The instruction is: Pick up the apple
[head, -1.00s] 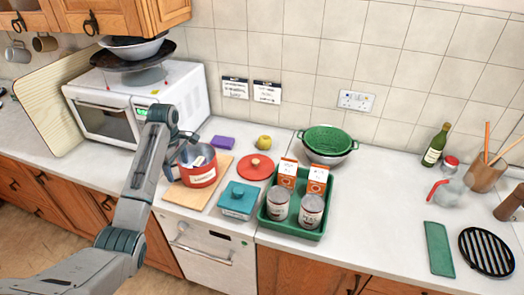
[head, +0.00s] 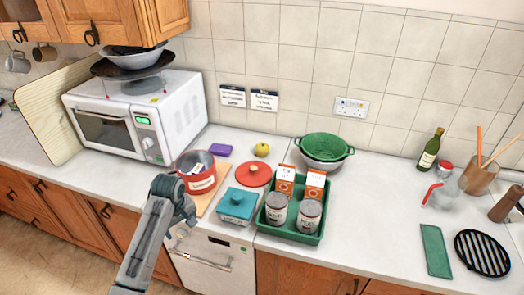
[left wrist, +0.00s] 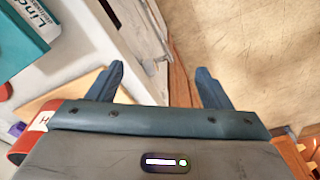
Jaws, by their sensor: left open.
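The apple (head: 262,149) is small, round and yellow-green. It sits on the counter near the tiled wall, just behind the red round lid (head: 254,173), and is fully visible in the head view. My left gripper (head: 181,229) is in front of the counter edge by the white appliance front, well apart from the apple. In the left wrist view, its two fingers (left wrist: 160,78) are spread with nothing between them, and the apple is not seen there. My right gripper is not in view.
The red pot (head: 197,172) stands on a wooden board between my left gripper and the wall. A teal box (head: 237,204) and a green tray (head: 291,237) with cartons and tins are nearby. A purple block (head: 220,150) lies left of the apple.

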